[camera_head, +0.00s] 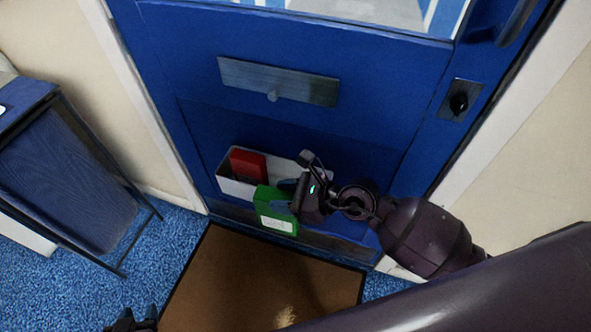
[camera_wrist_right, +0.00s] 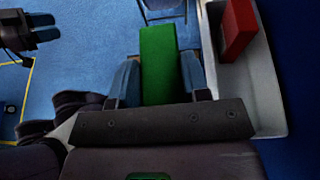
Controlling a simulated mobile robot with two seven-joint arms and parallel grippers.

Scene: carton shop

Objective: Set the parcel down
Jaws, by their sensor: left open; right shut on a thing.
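A green parcel (camera_head: 277,210) with a white label is held in front of the blue door, low down. My right gripper (camera_head: 291,190) is shut on it. In the right wrist view the green parcel (camera_wrist_right: 159,60) lies between the two fingers of the right gripper (camera_wrist_right: 160,75), beside a white open-topped bin (camera_wrist_right: 265,95) and outside it. The head view cannot tell how high the parcel is above the floor. My left gripper (camera_head: 132,320) is at the bottom left edge, open and empty; it also shows in the right wrist view (camera_wrist_right: 38,30).
The white bin (camera_head: 234,186) is against the lower part of the blue door (camera_head: 300,120) and holds a red box (camera_head: 248,163). A brown doormat (camera_head: 255,285) lies on the blue carpet before the door. A blue table (camera_head: 65,175) stands at the left.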

